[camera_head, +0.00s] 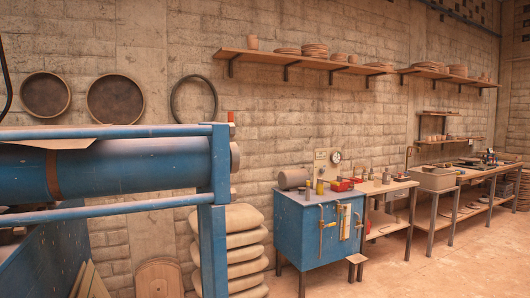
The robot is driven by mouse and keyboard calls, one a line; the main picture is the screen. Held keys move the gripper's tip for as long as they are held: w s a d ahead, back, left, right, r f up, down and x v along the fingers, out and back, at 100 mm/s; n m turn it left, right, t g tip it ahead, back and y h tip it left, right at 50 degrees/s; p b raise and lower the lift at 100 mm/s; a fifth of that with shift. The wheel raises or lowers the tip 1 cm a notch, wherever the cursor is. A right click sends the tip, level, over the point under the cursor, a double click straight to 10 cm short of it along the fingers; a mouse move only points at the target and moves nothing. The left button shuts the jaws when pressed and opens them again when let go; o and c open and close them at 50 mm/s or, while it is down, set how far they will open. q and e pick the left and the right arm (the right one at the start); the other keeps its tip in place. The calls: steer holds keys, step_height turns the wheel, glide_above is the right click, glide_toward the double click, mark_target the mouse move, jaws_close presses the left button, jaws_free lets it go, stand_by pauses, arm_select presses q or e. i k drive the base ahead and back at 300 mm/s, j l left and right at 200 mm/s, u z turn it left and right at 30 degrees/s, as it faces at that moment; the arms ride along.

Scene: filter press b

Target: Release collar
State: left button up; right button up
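A blue filter press frame (213,170) fills the left side, with a thick blue cylinder (130,165) lying between an upper rail (110,131) and a lower rail (110,209). A brown band (53,174) goes around the cylinder near the left. A round metal end piece (235,156) sticks out at the right of the frame's post. I cannot tell which part is the collar. Neither of my grippers is in view.
Workbenches (430,190) run along the right wall below shelves (300,60) of pottery. The floor (430,270) at the front right is clear.

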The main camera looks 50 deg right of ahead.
mark_target(234, 157)
steer(key=l+z, duration=0.3)
steer(key=l, duration=0.6)
steer(key=k+l, duration=0.1)
steer(key=l, duration=1.05)
steer(key=l+z, duration=0.1)
steer(key=l, duration=1)
steer(key=k, duration=0.05)
